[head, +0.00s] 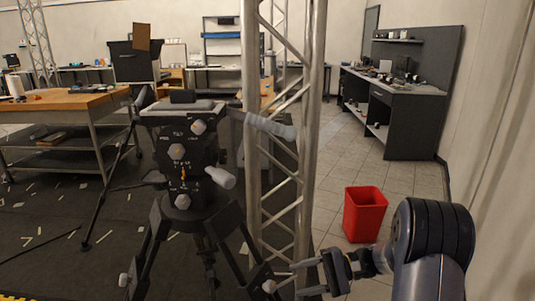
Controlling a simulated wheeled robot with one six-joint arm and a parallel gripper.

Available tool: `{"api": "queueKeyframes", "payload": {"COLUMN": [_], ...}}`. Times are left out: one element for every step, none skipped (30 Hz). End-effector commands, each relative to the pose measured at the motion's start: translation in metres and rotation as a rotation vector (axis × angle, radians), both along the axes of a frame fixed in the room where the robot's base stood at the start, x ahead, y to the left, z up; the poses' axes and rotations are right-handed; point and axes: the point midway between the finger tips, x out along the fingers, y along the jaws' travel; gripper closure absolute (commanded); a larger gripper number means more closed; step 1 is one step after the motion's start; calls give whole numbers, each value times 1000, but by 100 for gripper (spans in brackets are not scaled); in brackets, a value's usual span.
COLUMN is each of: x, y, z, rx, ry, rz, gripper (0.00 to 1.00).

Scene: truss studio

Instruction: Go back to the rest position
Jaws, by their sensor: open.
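My gripper (306,277) is low in the head view, right of centre, at the end of my dark arm. Its fingers point left and are open, with nothing seen between them. The fingertips show in front of the foot of the metal truss and close to the right leg of the black tripod (180,160); I cannot tell whether they touch it.
A metal truss (305,120) rises behind the tripod. A red bin (364,214) stands on the tiled floor, behind my gripper. A wooden-topped workbench (70,103) is at left, a dark counter (408,125) at back right.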

Motion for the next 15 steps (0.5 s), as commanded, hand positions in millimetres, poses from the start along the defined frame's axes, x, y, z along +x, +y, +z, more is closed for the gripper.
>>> {"api": "queueKeyframes", "payload": {"x": [2,2,3,4,5,5,3,2,1,0,-1,-2,-2,-3,-4], "y": [-11,-17,-25,-31,-37,-44,-31,-23,-15,-9,-3,5,11,17,24], "z": [1,2,4,5,6,7,6,5,4,2,1,0,-1,-2,-4], "rx": [-1,-1,-1,-1,-1,-1,0,0,0,0,0,0,1,0,-1], "ry": [-2,-2,-2,-2,-2,-1,2,3,2,2,2,2,2,1,1], "rz": [-3,-4,-4,-3,-4,-3,6,6,6,6,6,6,5,7,6], "gripper": [49,49,49,49,49,49,49,49,49,49,49,49,49,49,49]}}
